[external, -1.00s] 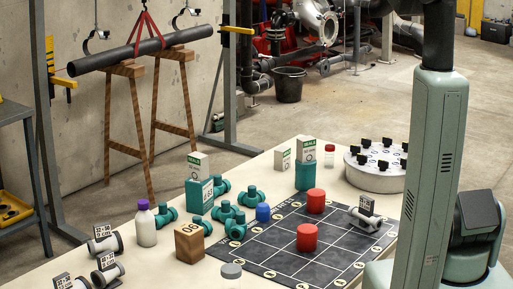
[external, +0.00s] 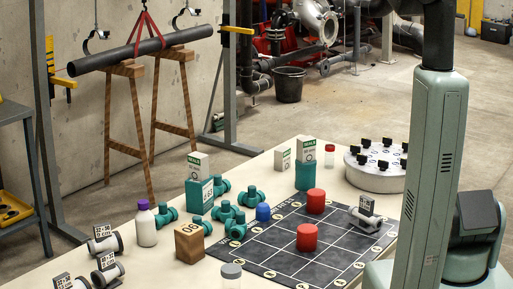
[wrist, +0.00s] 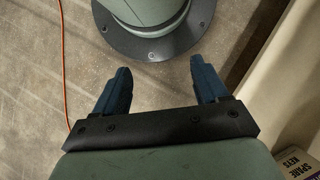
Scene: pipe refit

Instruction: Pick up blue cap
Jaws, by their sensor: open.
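The blue cap (external: 263,212) is a small blue cylinder on the table at the far-left edge of the black grid mat (external: 284,263). It stands beside teal pipe fittings (external: 223,212), and I cannot tell whether it touches them. My gripper (wrist: 162,88) shows only in the wrist view, with its two dark blue fingers spread apart and nothing between them. It is over the floor near my own base, away from the cap. The cap is not in the wrist view.
Two red cylinders (external: 307,237) stand on the mat. A wooden block (external: 189,243), a white bottle with a purple cap (external: 146,226) and a teal box (external: 200,195) stand left of the cap. A round grey holder (external: 376,174) stands at the back right.

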